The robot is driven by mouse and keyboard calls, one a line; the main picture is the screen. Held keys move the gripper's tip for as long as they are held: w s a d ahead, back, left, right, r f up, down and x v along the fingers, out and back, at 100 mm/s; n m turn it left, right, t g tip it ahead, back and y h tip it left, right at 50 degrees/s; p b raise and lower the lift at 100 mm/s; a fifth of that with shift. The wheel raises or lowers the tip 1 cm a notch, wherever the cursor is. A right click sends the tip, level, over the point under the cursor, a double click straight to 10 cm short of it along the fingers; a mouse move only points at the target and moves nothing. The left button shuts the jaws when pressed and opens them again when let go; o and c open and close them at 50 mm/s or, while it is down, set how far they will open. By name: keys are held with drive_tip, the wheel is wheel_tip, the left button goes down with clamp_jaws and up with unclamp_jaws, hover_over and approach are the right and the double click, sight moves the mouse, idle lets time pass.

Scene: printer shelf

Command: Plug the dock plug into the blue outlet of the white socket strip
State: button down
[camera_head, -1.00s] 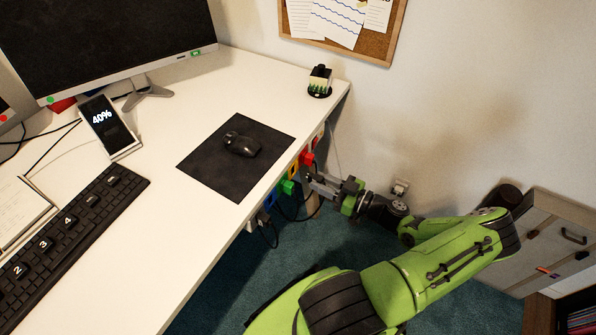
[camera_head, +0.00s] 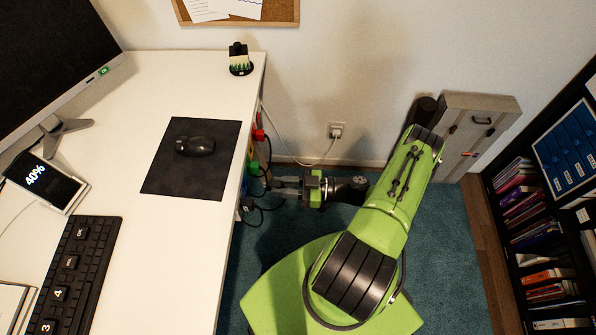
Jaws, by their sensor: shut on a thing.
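The socket strip runs along the right side of the desk and is seen nearly edge-on. Its red outlet (camera_head: 259,134) and green outlet (camera_head: 253,167) show as small patches beyond the desk edge. The blue outlet is nearer than the green one, but too little of it shows to make out clearly. My gripper (camera_head: 274,185) is beside the desk edge, below the desktop, with its fingers pointing left toward the strip. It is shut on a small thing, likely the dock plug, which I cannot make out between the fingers. I cannot tell whether it touches the strip.
Dark cables hang near the fingertips. The white desk (camera_head: 170,270) bears a mouse (camera_head: 195,146) on a dark mat (camera_head: 160,180), a keyboard (camera_head: 75,270) and a phone (camera_head: 45,180). A wall outlet (camera_head: 336,130) has a white cable. A bookshelf (camera_head: 545,200) stands at right.

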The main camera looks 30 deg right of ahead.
drive_tip(key=shift+s, duration=0.1)
drive_tip(key=shift+a, duration=0.1)
drive_tip(key=shift+x, duration=2.7)
drive_tip(key=shift+w+a, duration=0.5)
drive_tip(key=shift+a, duration=0.05)
drive_tip(key=c, duration=0.8)
unclamp_jaws()
drive_tip(key=p+v, duration=0.1)
drive_tip(key=v, duration=1.5)
drive_tip(key=shift+w, duration=0.1)
